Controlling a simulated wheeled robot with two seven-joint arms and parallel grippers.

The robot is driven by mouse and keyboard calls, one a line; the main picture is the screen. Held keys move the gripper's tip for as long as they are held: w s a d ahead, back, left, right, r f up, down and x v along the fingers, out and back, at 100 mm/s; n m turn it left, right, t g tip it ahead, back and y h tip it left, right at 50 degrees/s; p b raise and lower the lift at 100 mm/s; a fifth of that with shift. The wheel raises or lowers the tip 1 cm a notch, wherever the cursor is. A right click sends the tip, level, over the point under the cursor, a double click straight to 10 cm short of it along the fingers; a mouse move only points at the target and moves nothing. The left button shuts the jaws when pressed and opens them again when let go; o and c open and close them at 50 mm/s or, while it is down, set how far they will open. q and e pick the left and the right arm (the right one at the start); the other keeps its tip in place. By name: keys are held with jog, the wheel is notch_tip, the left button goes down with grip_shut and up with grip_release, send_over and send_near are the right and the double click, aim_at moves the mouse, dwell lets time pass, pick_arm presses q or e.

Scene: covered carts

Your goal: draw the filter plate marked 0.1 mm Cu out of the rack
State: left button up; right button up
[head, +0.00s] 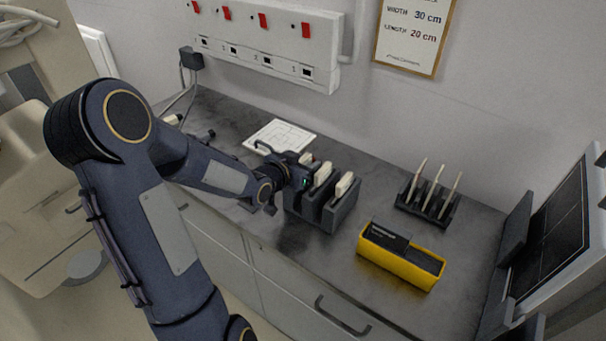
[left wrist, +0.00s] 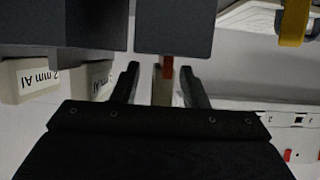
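The dark rack (head: 325,214) stands on the counter with cream-handled plates in its slots. Two cream handles (head: 323,174) (head: 344,185) show clearly; a third (head: 307,158) is partly hidden by my left gripper. In the left wrist view, two handles (left wrist: 28,80) (left wrist: 92,78) carry upside-down labels ending in "2 mm Al". My left gripper (left wrist: 160,80) is open, its fingers on either side of a narrow pale piece (left wrist: 160,90) with a gap on each side. A red part (left wrist: 168,67) shows there. No 0.1 mm Cu marking is readable. My right gripper is not in view.
A yellow box (head: 400,257) and a small dark stand (head: 428,208) with upright pale sticks are to the rack's right. A white sheet (head: 275,136) lies behind it. A monitor (head: 555,235) borders the right. Drawers run below the counter edge.

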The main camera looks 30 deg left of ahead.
pick_arm(q)
jog(key=shift+w+f, duration=0.2)
jog(key=shift+w, duration=0.3)
grip_shut()
jog(key=shift+r, duration=0.1)
